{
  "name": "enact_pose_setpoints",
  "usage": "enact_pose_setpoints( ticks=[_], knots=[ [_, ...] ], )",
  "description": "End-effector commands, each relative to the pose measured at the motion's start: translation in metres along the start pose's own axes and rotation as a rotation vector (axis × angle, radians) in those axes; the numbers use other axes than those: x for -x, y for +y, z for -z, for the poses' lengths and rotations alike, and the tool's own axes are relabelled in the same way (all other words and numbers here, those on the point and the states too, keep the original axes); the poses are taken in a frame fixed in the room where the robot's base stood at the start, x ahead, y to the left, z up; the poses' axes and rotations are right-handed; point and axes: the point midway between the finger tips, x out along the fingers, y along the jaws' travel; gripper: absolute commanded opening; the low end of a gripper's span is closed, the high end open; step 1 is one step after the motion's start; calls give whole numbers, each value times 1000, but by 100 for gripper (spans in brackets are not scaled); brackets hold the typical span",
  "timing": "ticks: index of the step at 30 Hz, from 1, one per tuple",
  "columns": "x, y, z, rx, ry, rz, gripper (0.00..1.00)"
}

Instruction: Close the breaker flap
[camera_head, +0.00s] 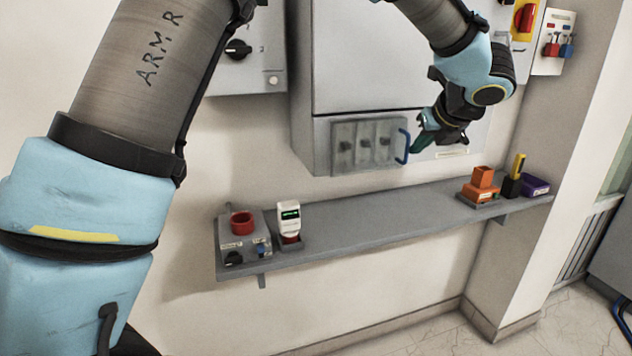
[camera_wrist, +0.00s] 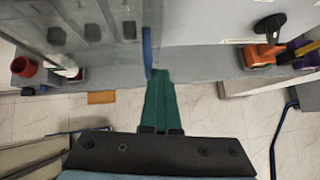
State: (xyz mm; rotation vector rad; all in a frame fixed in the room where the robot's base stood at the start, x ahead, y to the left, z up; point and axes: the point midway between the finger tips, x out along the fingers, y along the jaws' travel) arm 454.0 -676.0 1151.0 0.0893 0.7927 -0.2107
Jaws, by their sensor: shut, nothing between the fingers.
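The breaker flap (camera_head: 354,130) is a grey, see-through panel low on the grey cabinet, with several dark breaker switches showing through it. It also shows in the wrist view (camera_wrist: 72,14). A blue bar handle (camera_head: 403,147) runs along its right edge and appears in the wrist view (camera_wrist: 147,50). The flap lies over the breakers; I cannot tell whether it sits flush. My gripper (camera_head: 417,143) has green fingers, shut and empty. In the wrist view its fingertips (camera_wrist: 158,76) are just right of the handle's lower end. I cannot tell whether they touch it.
A grey shelf (camera_head: 360,218) runs below the cabinet. A box with a red ring (camera_head: 242,223) and a white meter (camera_head: 289,217) stand on its left. An orange holder (camera_head: 481,184), a yellow tool (camera_head: 518,166) and a purple box (camera_head: 535,186) are on its right.

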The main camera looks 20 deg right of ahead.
Motion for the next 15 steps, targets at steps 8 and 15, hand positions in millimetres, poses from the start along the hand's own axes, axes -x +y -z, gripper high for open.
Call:
enact_pose_setpoints(
  ticks=[8, 15],
  knots=[
    [-2, 4, -2, 3, -1, -11, 0],
    [10, 3, -2, 6, -4, -8, 0]
  ],
)
